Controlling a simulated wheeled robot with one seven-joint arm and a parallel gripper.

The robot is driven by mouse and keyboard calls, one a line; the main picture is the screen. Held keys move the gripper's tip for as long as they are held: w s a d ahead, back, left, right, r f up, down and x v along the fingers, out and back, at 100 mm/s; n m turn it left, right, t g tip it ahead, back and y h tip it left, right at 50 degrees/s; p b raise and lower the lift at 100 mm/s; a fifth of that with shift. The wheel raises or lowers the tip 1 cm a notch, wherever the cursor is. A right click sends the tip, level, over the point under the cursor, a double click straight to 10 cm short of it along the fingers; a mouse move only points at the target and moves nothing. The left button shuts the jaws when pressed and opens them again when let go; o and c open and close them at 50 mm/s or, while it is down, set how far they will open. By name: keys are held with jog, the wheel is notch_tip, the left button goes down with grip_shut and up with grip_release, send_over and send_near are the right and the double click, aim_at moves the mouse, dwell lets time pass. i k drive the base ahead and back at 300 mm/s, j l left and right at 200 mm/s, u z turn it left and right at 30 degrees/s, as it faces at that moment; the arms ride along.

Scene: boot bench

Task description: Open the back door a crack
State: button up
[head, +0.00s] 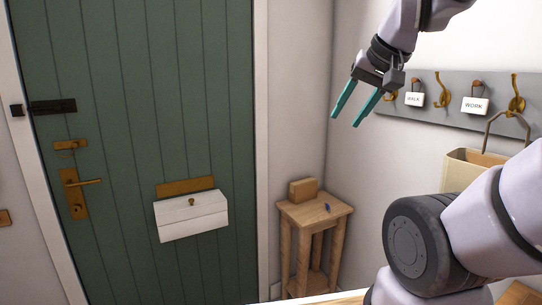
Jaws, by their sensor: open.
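The green plank back door (160,110) fills the left of the head view and looks shut in its white frame. A brass lever handle (86,184) on a long plate sits at its left edge. A smaller brass fitting (70,145) is above the handle. A dark bolt (52,107) higher up reaches toward a dark keeper (16,110) on the frame; I cannot tell whether it is engaged. My gripper (346,118) is open and empty, its teal fingers pointing down-left, well to the right of the door.
A white box (191,218) hangs on the door under a brass letter plate (185,186). A wooden stool (314,214) with a wooden block (303,190) stands in the corner. A grey hook rail (450,108) with tags and a hanging bag (472,168) is on the right wall.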

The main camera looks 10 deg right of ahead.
aim_at(158, 93)
jog(key=k+j, duration=0.2)
jog(key=j, duration=0.2)
jog(key=k+j+u, duration=0.1)
jog(key=j, duration=0.25)
jog(key=k+j, duration=0.25)
jog(key=j, duration=0.15)
jog(key=i+j+u, duration=0.1)
jog(key=i+j, duration=0.25)
jog(key=i+j+u, duration=0.1)
jog(key=i+j, duration=0.25)
jog(key=j, duration=0.2)
